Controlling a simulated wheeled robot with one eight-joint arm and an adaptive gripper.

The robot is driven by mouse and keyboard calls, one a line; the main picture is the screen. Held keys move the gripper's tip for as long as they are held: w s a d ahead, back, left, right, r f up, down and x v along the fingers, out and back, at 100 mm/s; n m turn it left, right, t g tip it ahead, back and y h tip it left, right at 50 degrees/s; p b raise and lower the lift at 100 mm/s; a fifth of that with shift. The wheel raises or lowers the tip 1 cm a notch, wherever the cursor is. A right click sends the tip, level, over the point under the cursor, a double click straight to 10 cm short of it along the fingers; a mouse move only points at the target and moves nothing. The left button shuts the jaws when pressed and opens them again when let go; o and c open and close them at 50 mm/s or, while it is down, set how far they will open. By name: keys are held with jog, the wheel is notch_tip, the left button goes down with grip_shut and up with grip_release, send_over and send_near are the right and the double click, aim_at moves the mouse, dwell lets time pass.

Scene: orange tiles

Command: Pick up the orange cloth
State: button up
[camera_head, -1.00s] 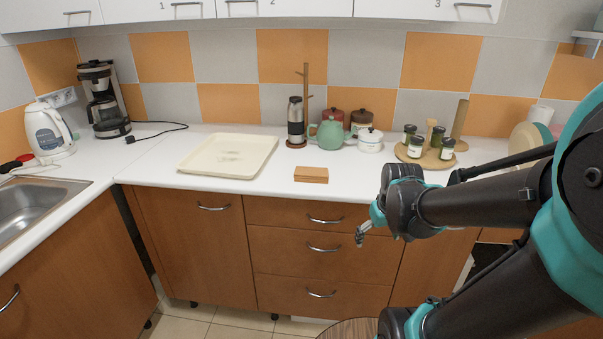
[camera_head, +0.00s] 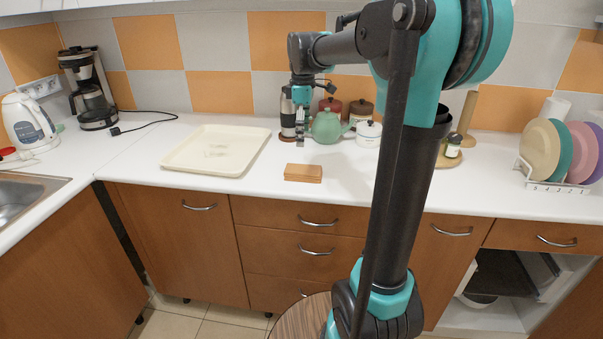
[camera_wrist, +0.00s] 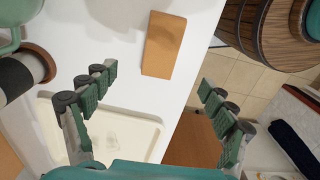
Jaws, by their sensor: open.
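The orange cloth (camera_head: 303,172) lies folded flat near the front edge of the white counter, right of the cream tray. It also shows in the wrist view (camera_wrist: 163,45), upper middle, beyond the fingertips. My gripper (camera_head: 300,138) points down above the counter, behind the cloth and close to the teapot in the picture. In the wrist view my gripper (camera_wrist: 158,82) has its two green fingers spread wide with nothing between them. The cloth is not touched.
A cream tray (camera_head: 180,157) lies left of the cloth. A green teapot (camera_head: 327,127), a dark grinder (camera_head: 287,118) and a white pot (camera_head: 369,134) stand behind it. A plate rack (camera_head: 556,187) is at the right. Counter around the cloth is clear.

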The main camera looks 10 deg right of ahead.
send_over(304, 169)
jog(key=f, duration=0.6)
jog(key=shift+w+a+f, duration=0.1)
jog(key=shift+w+f, duration=0.2)
jog(key=shift+f, duration=0.05)
jog(key=shift+s+f, duration=0.2)
jog(key=shift+f, duration=2.6)
jog(key=c, duration=1.3)
jog(key=shift+c, duration=0.2)
jog(key=shift+r, duration=0.1)
notch_tip(304, 169, up, 20)
